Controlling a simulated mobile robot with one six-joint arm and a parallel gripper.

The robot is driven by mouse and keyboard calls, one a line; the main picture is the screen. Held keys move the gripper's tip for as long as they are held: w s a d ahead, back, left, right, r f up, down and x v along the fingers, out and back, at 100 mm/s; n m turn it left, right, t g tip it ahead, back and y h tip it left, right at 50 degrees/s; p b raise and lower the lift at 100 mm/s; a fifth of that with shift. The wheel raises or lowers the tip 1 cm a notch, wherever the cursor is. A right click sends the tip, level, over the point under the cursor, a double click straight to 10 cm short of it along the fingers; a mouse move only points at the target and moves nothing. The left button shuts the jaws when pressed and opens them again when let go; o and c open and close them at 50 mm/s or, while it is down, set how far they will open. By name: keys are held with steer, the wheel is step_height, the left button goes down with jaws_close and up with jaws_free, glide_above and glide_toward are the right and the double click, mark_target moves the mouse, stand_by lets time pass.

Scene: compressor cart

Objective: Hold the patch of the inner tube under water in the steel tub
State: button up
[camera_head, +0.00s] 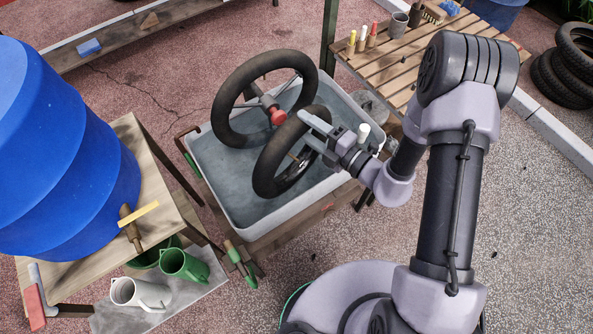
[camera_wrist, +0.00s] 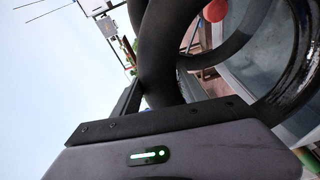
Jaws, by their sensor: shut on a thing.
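In the head view the steel tub (camera_head: 300,206) is a grey basin with murky grey water (camera_head: 222,165), on a wooden-framed cart. A black ring, apparently the inner tube (camera_head: 267,168), is tilted nearly upright over the tub's front right part. My gripper (camera_head: 311,131) is shut on its upper right side. Whether its lower edge is in the water I cannot tell. In the wrist view the black tube (camera_wrist: 168,50) fills the space at the jaws. I cannot make out the patch. A second black ring (camera_head: 226,97) stands behind, with rods and a red knob (camera_head: 278,117) at its middle.
A blue barrel (camera_head: 60,140) stands on a wooden table at left. A green mug (camera_head: 183,264) and white mug (camera_head: 138,292) sit below it. A slatted bench (camera_head: 400,65) with bottles and a cup is behind right. Tyres (camera_head: 560,80) lie far right.

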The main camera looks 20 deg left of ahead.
step_height(320, 180, up, 10)
steer(key=p, duration=0.8)
steer(key=shift+f, duration=0.1)
